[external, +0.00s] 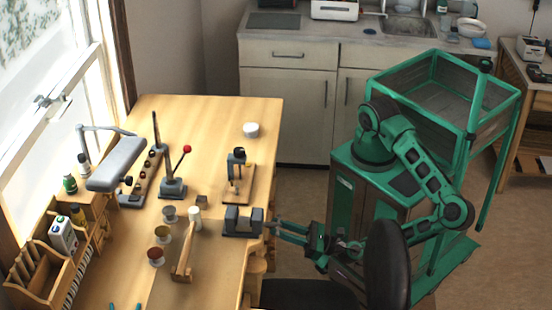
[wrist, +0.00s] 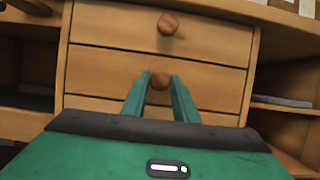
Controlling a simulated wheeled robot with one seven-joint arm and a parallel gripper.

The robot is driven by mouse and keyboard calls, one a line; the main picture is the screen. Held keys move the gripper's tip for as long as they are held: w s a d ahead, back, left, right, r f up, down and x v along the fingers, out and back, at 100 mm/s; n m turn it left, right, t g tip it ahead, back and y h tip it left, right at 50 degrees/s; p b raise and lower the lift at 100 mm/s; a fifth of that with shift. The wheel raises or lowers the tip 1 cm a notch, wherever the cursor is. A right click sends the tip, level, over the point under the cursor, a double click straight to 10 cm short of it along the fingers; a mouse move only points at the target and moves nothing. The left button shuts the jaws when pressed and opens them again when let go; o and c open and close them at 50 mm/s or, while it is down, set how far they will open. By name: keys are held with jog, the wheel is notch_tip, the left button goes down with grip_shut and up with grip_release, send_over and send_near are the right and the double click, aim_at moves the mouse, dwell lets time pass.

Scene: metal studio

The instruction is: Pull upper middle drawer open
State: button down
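The desk (external: 130,270) shows in the external view; its drawer fronts face away from that camera. In the wrist view, a wooden drawer front (wrist: 215,87) lies below the top drawer front (wrist: 105,25). Its round brown knob (wrist: 159,82) shows between the fingertips of my gripper (wrist: 160,76). The green fingers stand apart, one on each side of the knob. I cannot tell whether they touch it. The drawers look closed. In the external view my gripper (external: 273,228) is at the right edge of the desk; the knob is hidden there.
The top drawer's knob (wrist: 168,24) is just above my gripper. A black chair (external: 386,265) stands close beside my arm. Open shelves flank the drawers, the right one holding a flat grey item (wrist: 282,101). A grey vise (external: 243,222) sits on the desk edge above.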

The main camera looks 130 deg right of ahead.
jog(key=s+a, duration=0.6)
jog(key=shift+a, duration=0.15)
jog(key=c, duration=1.4)
grip_release()
jog(key=shift+c, duration=0.2)
notch_tip(320, 180, up, 6)
jog(key=s+a, duration=0.1)
jog(key=a, duration=0.1)
jog(key=shift+s, duration=0.4)
